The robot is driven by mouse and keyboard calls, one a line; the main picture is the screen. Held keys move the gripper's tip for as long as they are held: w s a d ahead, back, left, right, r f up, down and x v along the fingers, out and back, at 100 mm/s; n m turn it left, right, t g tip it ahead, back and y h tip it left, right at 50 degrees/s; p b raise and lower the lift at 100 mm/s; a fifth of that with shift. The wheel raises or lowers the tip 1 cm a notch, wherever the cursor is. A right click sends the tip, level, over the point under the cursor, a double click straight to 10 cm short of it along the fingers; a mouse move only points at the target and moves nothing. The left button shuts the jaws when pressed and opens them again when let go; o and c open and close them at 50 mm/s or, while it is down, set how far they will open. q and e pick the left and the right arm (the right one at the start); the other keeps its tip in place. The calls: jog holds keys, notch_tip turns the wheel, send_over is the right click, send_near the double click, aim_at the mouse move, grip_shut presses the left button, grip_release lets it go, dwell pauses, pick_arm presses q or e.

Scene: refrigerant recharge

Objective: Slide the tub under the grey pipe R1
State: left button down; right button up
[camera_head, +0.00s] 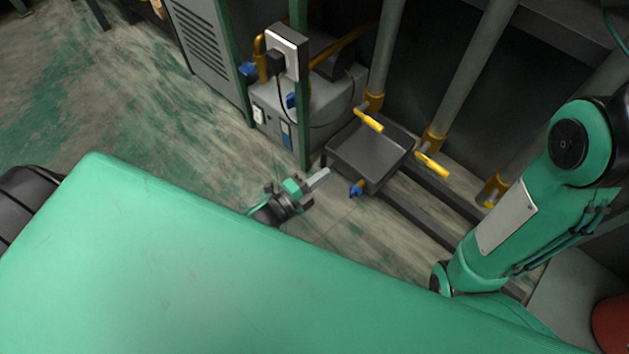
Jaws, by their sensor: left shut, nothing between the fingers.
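The tub (352,168) is a dark grey, square, open tray, low near the floor at the middle of the head view. It looks empty, and a blue-handled tap (357,188) sits at its near side. Several grey pipes come down behind it. The leftmost grey pipe (388,45) ends in an orange fitting above the tub's far edge. I cannot tell which pipe is R1, as no label is readable. My left gripper (324,174) is shut and empty, just left of the tub's near-left side. I cannot tell whether it touches. My right gripper is out of view.
Yellow valve handles (431,165) stick out near the pipe ends. A grey machine (270,110) and a green post (301,130) with a socket box stand left of the tub. Dark floor rails (425,215) run right of it. Open floor (150,110) lies to the left.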

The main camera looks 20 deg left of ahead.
pick_arm(q)
jog(key=w+b, duration=0.2)
jog(key=w, duration=0.1)
jog(key=w+a+b, duration=0.1)
jog(key=w+b, duration=0.1)
jog(key=shift+w+a+f+b, duration=0.1)
jog(key=shift+w+f+b, duration=0.1)
jog(key=shift+w+b, duration=0.2)
jog(key=shift+a, duration=0.1)
jog(key=a, duration=0.1)
jog(key=w+a, duration=0.1)
jog(key=a, duration=0.2)
jog(key=shift+w+a+p, duration=0.1)
jog(key=shift+w+p, duration=0.2)
jog(key=shift+p, duration=0.05)
